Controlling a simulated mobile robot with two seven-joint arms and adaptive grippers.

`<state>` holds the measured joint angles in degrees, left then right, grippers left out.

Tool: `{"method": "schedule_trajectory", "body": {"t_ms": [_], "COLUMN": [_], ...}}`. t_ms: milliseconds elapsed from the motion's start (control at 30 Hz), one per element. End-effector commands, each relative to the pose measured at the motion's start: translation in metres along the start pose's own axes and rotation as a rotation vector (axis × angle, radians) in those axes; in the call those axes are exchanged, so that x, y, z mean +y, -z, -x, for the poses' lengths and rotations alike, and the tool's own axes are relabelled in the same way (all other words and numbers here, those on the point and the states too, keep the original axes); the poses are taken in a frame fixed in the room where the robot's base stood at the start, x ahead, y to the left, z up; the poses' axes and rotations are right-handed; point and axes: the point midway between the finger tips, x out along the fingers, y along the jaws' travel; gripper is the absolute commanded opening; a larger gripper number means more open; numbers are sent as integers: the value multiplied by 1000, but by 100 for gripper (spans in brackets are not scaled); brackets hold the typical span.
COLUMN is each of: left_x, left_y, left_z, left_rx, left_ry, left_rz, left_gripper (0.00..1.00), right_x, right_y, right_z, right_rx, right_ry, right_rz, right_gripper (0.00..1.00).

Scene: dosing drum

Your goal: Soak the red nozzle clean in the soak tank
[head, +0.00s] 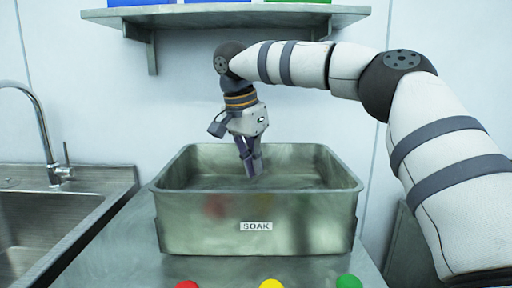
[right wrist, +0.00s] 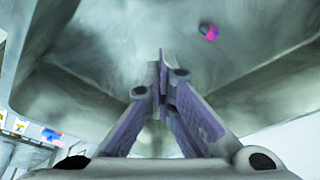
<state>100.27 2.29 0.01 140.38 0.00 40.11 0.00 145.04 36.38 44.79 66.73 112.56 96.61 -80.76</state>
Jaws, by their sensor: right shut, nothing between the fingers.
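The soak tank (head: 180,221) is an open grey metal box with a SOAK label on its front. My right gripper (head: 252,172) points down over the tank's opening, its fingers shut with nothing between them. In the right wrist view the shut fingers (right wrist: 164,85) show against the tank's grey inner surfaces (right wrist: 110,45). A small pink-red and blue thing (right wrist: 209,32) shows there beyond the fingertips, apart from them. It may be the red nozzle, but it is too small to tell. My left gripper is out of view.
A sink (head: 60,215) with a tap (head: 45,125) is on the left. A wall shelf (head: 225,14) hangs above the tank. Red (head: 187,285), yellow (head: 271,284) and green (head: 348,281) round things stand in front of the tank, cut by the picture's edge.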

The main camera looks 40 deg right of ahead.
Motion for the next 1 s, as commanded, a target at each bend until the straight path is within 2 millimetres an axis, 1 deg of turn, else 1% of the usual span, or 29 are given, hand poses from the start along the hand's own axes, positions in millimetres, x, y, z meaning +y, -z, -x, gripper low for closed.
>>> {"method": "schedule_trajectory", "body": {"t_ms": [100, 400, 600, 767, 1000], "left_x": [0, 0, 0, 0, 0], "left_y": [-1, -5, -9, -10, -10], "left_z": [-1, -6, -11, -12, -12], "left_rx": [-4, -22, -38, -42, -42], "left_ry": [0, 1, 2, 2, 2], "left_rz": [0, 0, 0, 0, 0], "left_gripper": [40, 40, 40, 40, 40], "right_x": [0, 0, 0, 0, 0], "right_y": [-4, -15, -20, -22, -23], "right_z": [-16, -55, -75, -82, -82], "right_rx": [0, -1, 1, 0, 0], "right_ry": [-3, -5, -4, -2, 0], "right_rz": [2, 2, 1, 0, 0], "right_gripper": [0, 0, 0, 0, 0]}}
